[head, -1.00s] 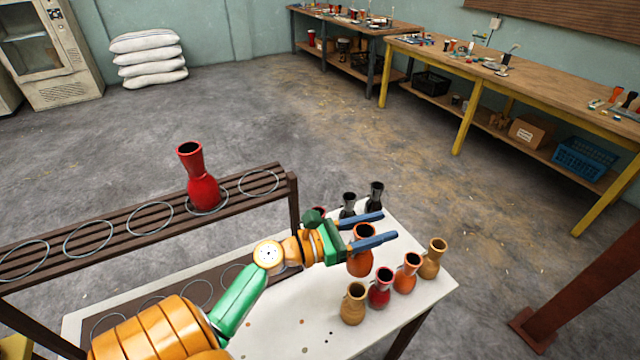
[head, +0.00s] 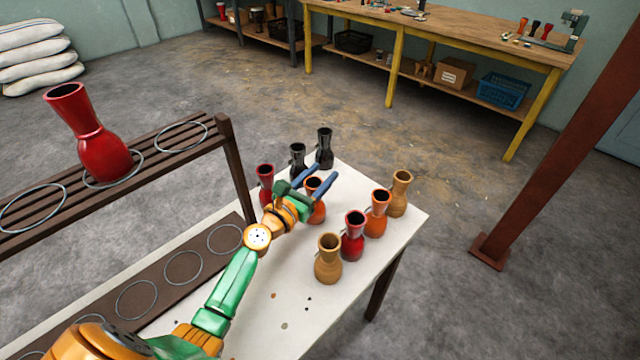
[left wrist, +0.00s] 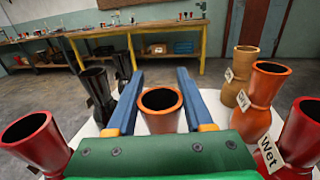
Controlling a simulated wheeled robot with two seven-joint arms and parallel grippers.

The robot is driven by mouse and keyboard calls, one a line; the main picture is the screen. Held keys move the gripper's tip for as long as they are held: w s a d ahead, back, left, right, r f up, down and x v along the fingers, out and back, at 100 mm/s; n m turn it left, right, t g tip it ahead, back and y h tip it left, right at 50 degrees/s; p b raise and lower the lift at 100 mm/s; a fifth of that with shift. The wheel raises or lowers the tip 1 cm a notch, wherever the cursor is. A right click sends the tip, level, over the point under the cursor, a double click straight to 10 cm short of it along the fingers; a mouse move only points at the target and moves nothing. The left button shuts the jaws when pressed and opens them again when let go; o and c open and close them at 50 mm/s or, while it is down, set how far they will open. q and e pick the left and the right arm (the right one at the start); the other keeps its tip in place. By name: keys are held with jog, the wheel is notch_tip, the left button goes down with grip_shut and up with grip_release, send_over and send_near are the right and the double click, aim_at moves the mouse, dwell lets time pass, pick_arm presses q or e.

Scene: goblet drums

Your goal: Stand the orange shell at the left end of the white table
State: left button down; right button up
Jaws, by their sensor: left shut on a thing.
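My left gripper (head: 326,172) is shut on an orange shell (head: 317,213), a goblet shape with a dark open top. The shell is upright over the far part of the white table (head: 285,300). In the left wrist view its rim (left wrist: 160,122) shows between the two blue fingers. I cannot tell whether its base touches the table; the gripper hides part of it. A second orange shell (head: 377,215) stands on the table to the right, with a tag (left wrist: 243,101) in the left wrist view. My right gripper is not in view.
Two black shells (head: 298,158) and a red shell (head: 265,183) stand close behind and left. A red shell (head: 352,240) and two tan shells (head: 328,262) stand to the right. A slatted rack (head: 150,165) with a large red shell (head: 98,145) rises at left. A brown board (head: 160,285) has rings.

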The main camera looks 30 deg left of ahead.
pick_arm(q)
jog(key=shift+c, duration=1.4)
grip_release()
jog(key=shift+s+r, duration=0.15)
jog(key=shift+r, duration=0.05)
jog(key=s+a, duration=0.1)
jog(key=s, duration=1)
jog(key=shift+s+a+b, duration=0.35)
jog(key=shift+b, duration=0.05)
